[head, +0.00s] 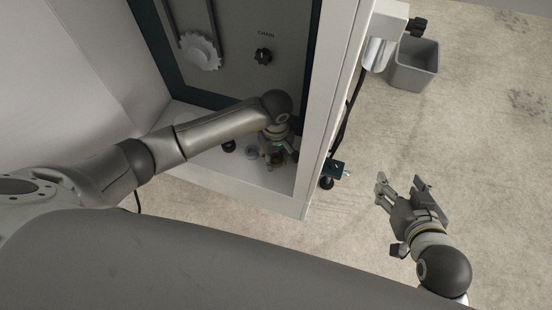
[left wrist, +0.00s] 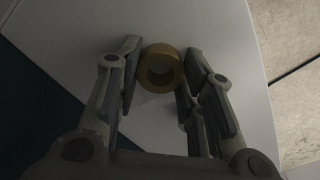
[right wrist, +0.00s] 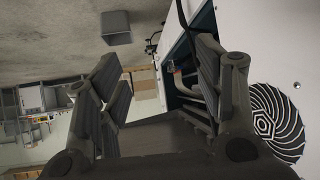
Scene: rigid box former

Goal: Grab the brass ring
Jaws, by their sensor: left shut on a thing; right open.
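The brass ring (left wrist: 161,49) is a thick, gold-brown ring in the left wrist view. It sits between the two fingertips of my left gripper (left wrist: 164,62), which is shut on it. The pale surface of the cabinet shows behind the ring; I cannot tell whether the ring touches it. In the head view my left gripper (head: 277,158) is low inside the white cabinet, near its front right corner, and mostly hides the ring. My right gripper (head: 403,185) is open and empty, outside the cabinet to the right; its spread fingers show in the right wrist view (right wrist: 160,75).
The white cabinet's right post (head: 325,95) stands close to my left gripper. A black knob (head: 229,146) and a small grey round part (head: 251,152) lie left of it. The back panel holds a white sprocket (head: 201,53) and a black knob (head: 263,56). A grey bin (head: 414,63) stands on open floor.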

